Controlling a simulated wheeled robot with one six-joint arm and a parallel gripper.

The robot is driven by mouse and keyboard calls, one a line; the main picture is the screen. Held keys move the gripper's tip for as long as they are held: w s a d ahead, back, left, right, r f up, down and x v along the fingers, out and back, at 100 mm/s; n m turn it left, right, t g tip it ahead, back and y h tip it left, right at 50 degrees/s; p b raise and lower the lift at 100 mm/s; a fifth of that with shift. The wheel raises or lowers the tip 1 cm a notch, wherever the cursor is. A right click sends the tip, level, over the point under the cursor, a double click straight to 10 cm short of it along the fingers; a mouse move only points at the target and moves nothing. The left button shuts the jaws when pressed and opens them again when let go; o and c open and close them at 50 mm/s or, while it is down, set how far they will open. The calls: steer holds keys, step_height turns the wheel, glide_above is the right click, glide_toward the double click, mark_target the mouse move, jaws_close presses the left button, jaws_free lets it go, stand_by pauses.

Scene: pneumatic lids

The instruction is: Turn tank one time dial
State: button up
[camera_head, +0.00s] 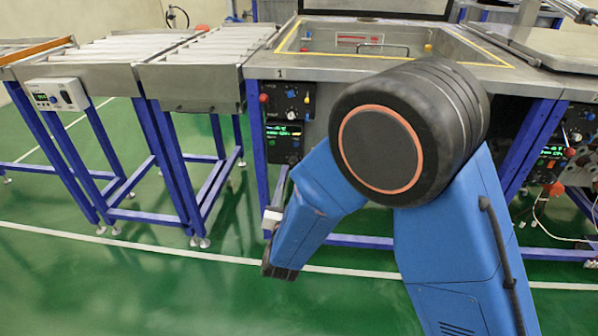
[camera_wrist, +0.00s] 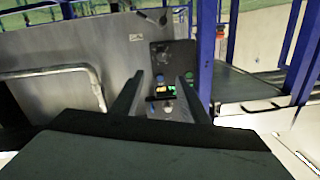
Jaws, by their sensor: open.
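Tank one (camera_head: 400,73), marked "1", is a steel basin with a yellow-edged rim in the head view. A lower panel (camera_head: 275,145) has a green lit display. I cannot tell which dial sets the time.
Roller conveyors (camera_head: 200,55) on blue legs stand to the left, with a white control box (camera_head: 55,94). Another panel (camera_head: 553,150) with loose wires is at the right. Blue frame legs (camera_head: 256,150) flank the panels. The green floor (camera_head: 130,280) in front is clear.

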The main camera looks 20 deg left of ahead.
mark_target(293, 162)
steer(key=shift+t, duration=0.3)
steer(key=x, duration=1)
steer(key=f+x, duration=0.1)
steer(key=x, duration=0.4)
steer(key=shift+w+a, duration=0.3)
steer(key=shift+a, duration=0.05)
jaws_close()
